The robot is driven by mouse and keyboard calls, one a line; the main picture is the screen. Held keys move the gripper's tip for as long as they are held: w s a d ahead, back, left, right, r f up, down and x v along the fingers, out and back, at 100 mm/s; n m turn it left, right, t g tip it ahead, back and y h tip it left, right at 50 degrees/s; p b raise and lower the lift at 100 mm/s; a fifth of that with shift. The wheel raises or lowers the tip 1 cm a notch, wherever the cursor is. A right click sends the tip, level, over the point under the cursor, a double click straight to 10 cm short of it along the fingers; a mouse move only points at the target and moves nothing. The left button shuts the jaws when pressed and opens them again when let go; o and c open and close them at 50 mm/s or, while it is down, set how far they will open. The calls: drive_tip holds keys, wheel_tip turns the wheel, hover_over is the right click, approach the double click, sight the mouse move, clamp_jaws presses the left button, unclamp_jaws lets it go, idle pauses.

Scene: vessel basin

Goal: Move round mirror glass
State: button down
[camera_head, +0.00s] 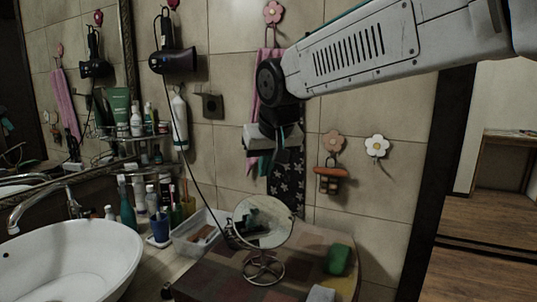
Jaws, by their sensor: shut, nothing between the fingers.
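The round mirror glass (272,232) stands tilted on a thin metal stand with a round wire base (263,270). It is on the patchwork-topped counter (215,276) to the right of the basin. Dark shapes are reflected in the glass. My gripper (262,160) is above the mirror, with a gap between them, in front of the hanging towels. It is shut and empty; its fingertips are hard to make out against the dark cloth.
A clear plastic tray (197,236), a blue cup (160,228) and several bottles stand left of the mirror. A green object (338,259) lies to its right. A hairdryer (174,60) hangs on the wall, its cord running down near the mirror. The white basin (70,255) is at left.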

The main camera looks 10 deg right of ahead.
sight(260, 197)
drive_tip(key=x, duration=0.7)
drive_tip(key=shift+w+f, duration=0.1)
drive_tip(key=shift+f, duration=0.1)
drive_tip(key=shift+w+a+f, duration=0.15)
drive_tip(key=shift+w+f, duration=0.2)
drive_tip(key=shift+f, duration=0.15)
drive_tip(key=shift+r, duration=0.1)
drive_tip(key=s+a+f+v, duration=0.1)
drive_tip(key=v, duration=1.5)
drive_tip(key=s+d+f+g, duration=0.2)
drive_tip(key=s+f, duration=0.1)
drive_tip(key=s, duration=0.3)
drive_tip(key=x, duration=1.4)
drive_tip(key=shift+w+d+f, duration=0.15)
drive_tip(key=shift+d+f, duration=0.05)
drive_tip(key=shift+f, duration=0.05)
